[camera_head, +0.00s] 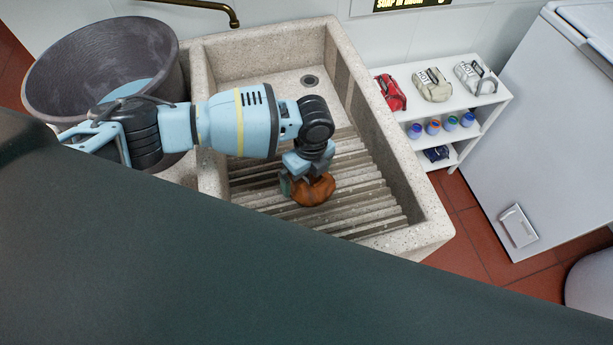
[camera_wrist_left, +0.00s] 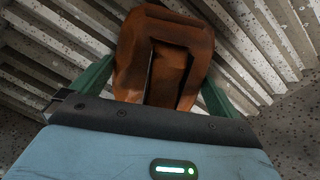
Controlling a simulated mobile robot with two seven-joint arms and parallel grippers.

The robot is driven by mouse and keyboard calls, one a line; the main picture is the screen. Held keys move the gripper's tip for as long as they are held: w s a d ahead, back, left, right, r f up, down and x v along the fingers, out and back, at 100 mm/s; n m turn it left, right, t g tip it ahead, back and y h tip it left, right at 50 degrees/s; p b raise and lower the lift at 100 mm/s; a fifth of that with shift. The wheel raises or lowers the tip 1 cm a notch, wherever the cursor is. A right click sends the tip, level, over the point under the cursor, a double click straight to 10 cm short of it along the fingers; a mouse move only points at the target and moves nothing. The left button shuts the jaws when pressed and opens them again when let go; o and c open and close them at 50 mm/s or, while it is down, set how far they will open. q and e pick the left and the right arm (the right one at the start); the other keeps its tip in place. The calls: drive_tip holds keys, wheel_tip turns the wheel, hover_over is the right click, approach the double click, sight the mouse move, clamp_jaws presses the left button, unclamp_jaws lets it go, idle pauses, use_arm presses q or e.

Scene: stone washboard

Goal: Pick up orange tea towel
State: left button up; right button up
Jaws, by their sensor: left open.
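The orange tea towel (camera_head: 314,190) lies crumpled on the ribbed washboard slope of the stone basin (camera_head: 433,218). My left gripper (camera_head: 299,182) is down at the towel, with its fingers at the towel's left and near side. In the left wrist view the towel (camera_wrist_left: 160,55) fills the space between the two green fingers of the left gripper (camera_wrist_left: 155,80), one on each side. The fingers are open, and I cannot tell whether they touch the cloth. My right gripper is not in view.
A large dark tub (camera_head: 50,75) stands left of the basin. A brass tap (camera_head: 205,4) is above the back. A white shelf (camera_head: 470,108) with bags and small jars stands at the right, beside a white chest (camera_head: 530,130). A dark surface fills the foreground.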

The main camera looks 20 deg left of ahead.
use_arm(q)
drive_tip(key=shift+c, duration=0.3)
drive_tip(key=c, duration=0.9)
drive_tip(key=shift+o, duration=0.2)
wheel_tip(320, 180, up, 10)
drive_tip(key=shift+r+p, duration=0.1)
drive_tip(key=shift+p, duration=0.35)
